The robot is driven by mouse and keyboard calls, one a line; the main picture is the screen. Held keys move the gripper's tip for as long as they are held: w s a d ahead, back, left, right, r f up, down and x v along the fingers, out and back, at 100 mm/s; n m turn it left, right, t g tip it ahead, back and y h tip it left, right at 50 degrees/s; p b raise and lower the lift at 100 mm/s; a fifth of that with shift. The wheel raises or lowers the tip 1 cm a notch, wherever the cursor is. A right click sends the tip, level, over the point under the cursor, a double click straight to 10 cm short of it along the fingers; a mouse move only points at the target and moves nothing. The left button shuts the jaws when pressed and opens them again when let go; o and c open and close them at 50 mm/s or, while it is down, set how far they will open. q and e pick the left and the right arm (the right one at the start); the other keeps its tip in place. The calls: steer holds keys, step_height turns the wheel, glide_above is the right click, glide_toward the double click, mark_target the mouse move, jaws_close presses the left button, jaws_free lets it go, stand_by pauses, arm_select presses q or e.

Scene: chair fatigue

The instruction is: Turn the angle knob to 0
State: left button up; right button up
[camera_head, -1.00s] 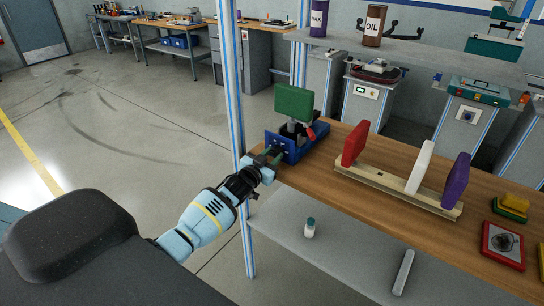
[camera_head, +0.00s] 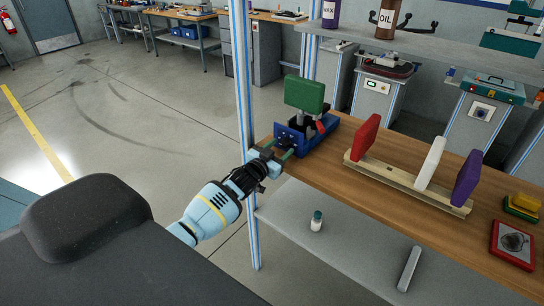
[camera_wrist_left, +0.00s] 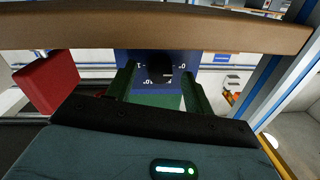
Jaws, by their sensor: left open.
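A blue fixture (camera_head: 318,141) with a green pad (camera_head: 304,94) on top stands at the near-left end of the wooden bench. In the left wrist view its blue panel (camera_wrist_left: 139,59) carries white number marks around a dark angle knob (camera_wrist_left: 160,68). My left gripper (camera_head: 275,153) is at this panel. In the left wrist view the green fingers of my left gripper (camera_wrist_left: 159,75) are apart, one on each side of the knob. I cannot tell whether they touch it. The pointer's exact setting is too small to read. My right gripper is not in view.
A wooden rack (camera_head: 400,183) with red, white and purple pads stands on the bench (camera_head: 335,176). A striped blue-and-white post (camera_head: 243,100) rises close beside my left gripper. A small bottle (camera_head: 316,221) stands on the lower shelf. The floor at left is clear.

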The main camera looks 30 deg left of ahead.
arm_select(q)
steer(key=s, duration=0.7)
stand_by(0.5)
steer(key=s+d+f+g, duration=0.2)
steer(key=s+d+f, duration=0.4)
steer(key=s+f, duration=0.35)
steer(key=s+d+f+g, duration=0.2)
steer(key=s+d+f, duration=0.2)
steer(key=s, duration=0.5)
steer(key=s+d+f+g+h, duration=0.1)
steer(key=s+d+f, duration=0.3)
steer(key=s, duration=0.5)
steer(key=s+d+f+g, duration=0.3)
steer(key=s+d+f, duration=0.1)
steer(key=s, duration=0.5)
steer(key=shift+d+g+h, duration=0.3)
steer(key=shift+d+h, duration=0.1)
steer(key=shift+d, duration=0.3)
